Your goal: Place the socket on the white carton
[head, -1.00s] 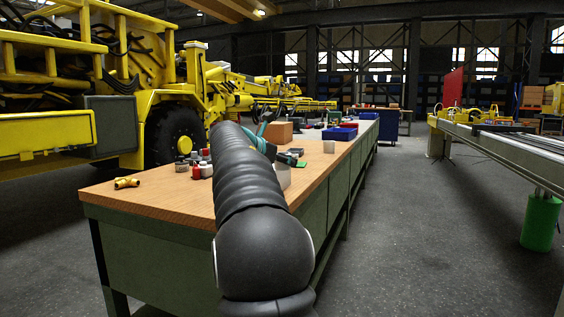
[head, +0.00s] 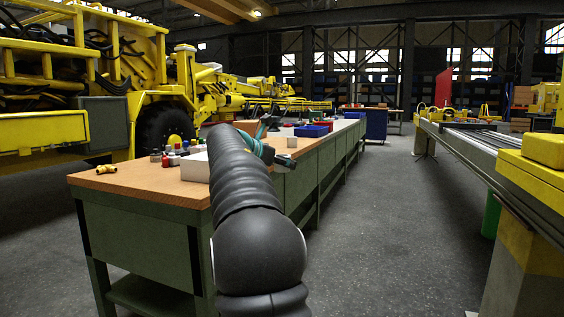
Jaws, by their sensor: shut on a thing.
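My gripper (head: 283,162) is at the far end of my dark arm, beyond the teal wrist parts, near the right edge of the bench. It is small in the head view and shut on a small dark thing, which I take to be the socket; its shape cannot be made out. The white carton (head: 195,167) stands on the wooden bench top, just left of my arm, which hides its right part. My gripper is to the right of the carton and apart from it.
The bench (head: 140,182) also bears a yellow pipe fitting (head: 106,169), several small jars and bottles (head: 172,157), and a blue bin (head: 311,130) farther back. A conveyor-like rail with a yellow end (head: 540,165) stands at the right. The floor between is clear.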

